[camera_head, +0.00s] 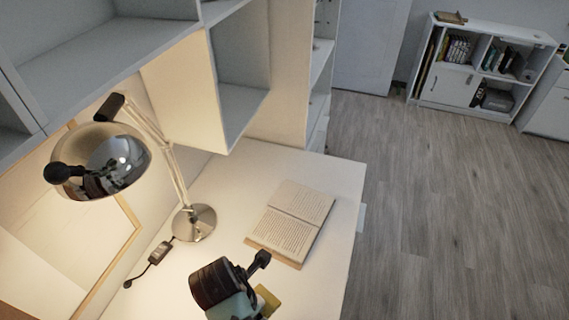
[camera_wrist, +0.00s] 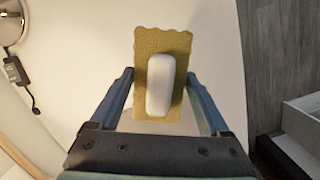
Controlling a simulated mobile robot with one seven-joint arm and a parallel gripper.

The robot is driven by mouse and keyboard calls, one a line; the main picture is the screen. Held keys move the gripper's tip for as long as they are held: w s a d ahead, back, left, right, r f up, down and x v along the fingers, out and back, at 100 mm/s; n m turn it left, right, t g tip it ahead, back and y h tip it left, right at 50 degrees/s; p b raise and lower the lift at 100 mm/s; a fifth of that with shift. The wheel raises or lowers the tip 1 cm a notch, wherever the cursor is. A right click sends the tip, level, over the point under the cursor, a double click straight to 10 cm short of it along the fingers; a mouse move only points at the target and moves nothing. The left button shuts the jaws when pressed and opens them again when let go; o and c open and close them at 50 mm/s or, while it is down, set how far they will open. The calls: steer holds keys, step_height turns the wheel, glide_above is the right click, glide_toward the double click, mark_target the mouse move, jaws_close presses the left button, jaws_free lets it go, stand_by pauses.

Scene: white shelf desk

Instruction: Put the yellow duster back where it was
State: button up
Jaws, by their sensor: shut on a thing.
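The yellow duster (camera_wrist: 148,42) is a flat yellow piece with wavy short edges and a white rounded handle (camera_wrist: 160,85) on top. In the wrist view it sits between the two fingers of my gripper (camera_wrist: 161,88), which is shut on it. In the head view only a yellow part of the duster (camera_head: 268,301) shows beside my gripper, at the bottom over the desk; the rest is hidden by my arm. The white desk top (camera_head: 190,262) is below. I cannot tell whether the duster touches it.
An open book (camera_head: 292,220) lies on the desk beyond my gripper. A lamp with a round base (camera_head: 194,222) and its cord switch (camera_head: 160,252) stand to the left. Shelves (camera_head: 240,75) overhang the back. The desk's right edge drops to the wooden floor.

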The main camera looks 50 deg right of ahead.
steer(key=s+d+f+n, duration=0.1)
steer(key=d+f, duration=0.1)
steer(key=s+d+f+n+b, duration=0.1)
steer(key=s+d+f+n, duration=0.1)
steer(key=f, duration=0.1)
steer(key=s+d+f+n, duration=0.1)
steer(key=s+f, duration=0.1)
steer(key=f, duration=0.1)
steer(key=shift+d+n+t, duration=0.4)
steer(key=shift+f+b, duration=0.45)
steer(key=shift+f, duration=1.85)
steer(key=shift+f, duration=0.1)
steer(key=o, duration=1.2)
steer(key=shift+c, duration=0.2)
step_height(320, 180, up, 12)
steer(key=a+p, duration=0.1)
steer(key=a, duration=0.1)
steer(key=shift+s+p, duration=0.3)
steer(key=shift+s, duration=0.15)
